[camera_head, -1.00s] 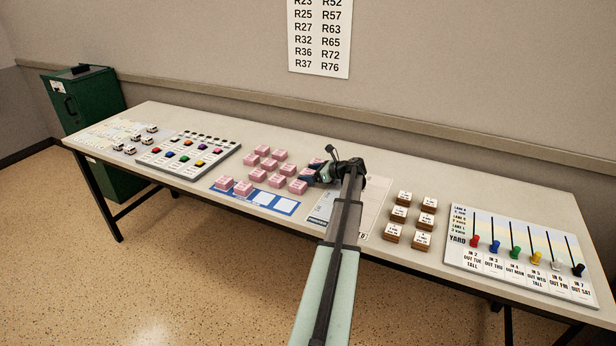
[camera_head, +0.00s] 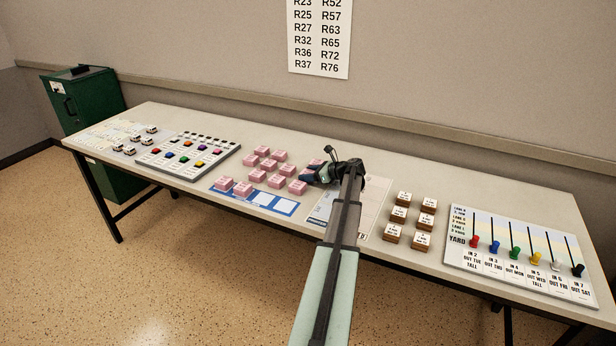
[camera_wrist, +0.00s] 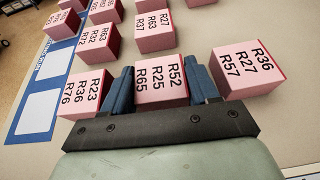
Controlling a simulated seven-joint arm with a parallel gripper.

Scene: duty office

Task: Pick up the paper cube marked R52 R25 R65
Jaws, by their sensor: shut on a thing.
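The pink paper cube marked R52 R25 R65 (camera_wrist: 161,82) sits between the two blue fingers of my gripper (camera_wrist: 162,88) in the wrist view. The gripper is shut on it, one finger at each side. In the head view my gripper (camera_head: 312,175) is at the right end of the group of pink cubes, and the arm hides most of the held cube. I cannot tell whether the cube is touching the table.
Close beside the fingers are cubes marked R23 R36 R76 (camera_wrist: 87,95) and R36 R27 R57 (camera_wrist: 247,70). Several more pink cubes (camera_head: 276,181) stand left of the gripper. A blue-bordered strip (camera_head: 261,199) lies in front of them. Brown blocks (camera_head: 400,214) stand to the right.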

